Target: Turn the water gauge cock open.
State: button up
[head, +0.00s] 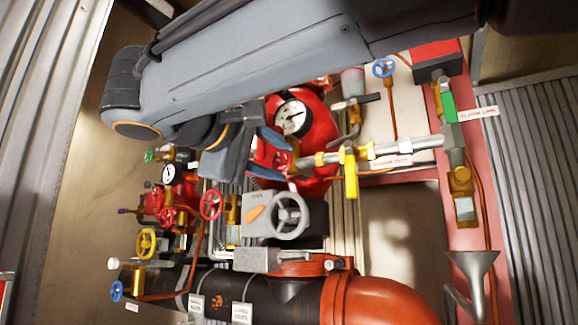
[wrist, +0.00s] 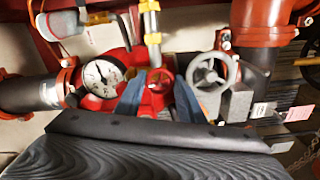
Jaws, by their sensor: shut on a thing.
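My gripper (head: 270,156) reaches in from the top of the head view, its blue fingers beside a large white-dialled gauge (head: 292,117) on a red valve body (head: 320,130).
A grey handwheel (head: 289,216) stands just below, and a yellow lever (head: 350,173) sits on a pipe to the right. Other small valves, including a red wheel (head: 211,204), crowd the left. A large orange-red pipe (head: 375,300) runs along the bottom.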

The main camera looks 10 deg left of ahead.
jog(key=shift+n, duration=0.4)
jog(key=o, duration=1)
jog(key=shift+o, duration=0.2)
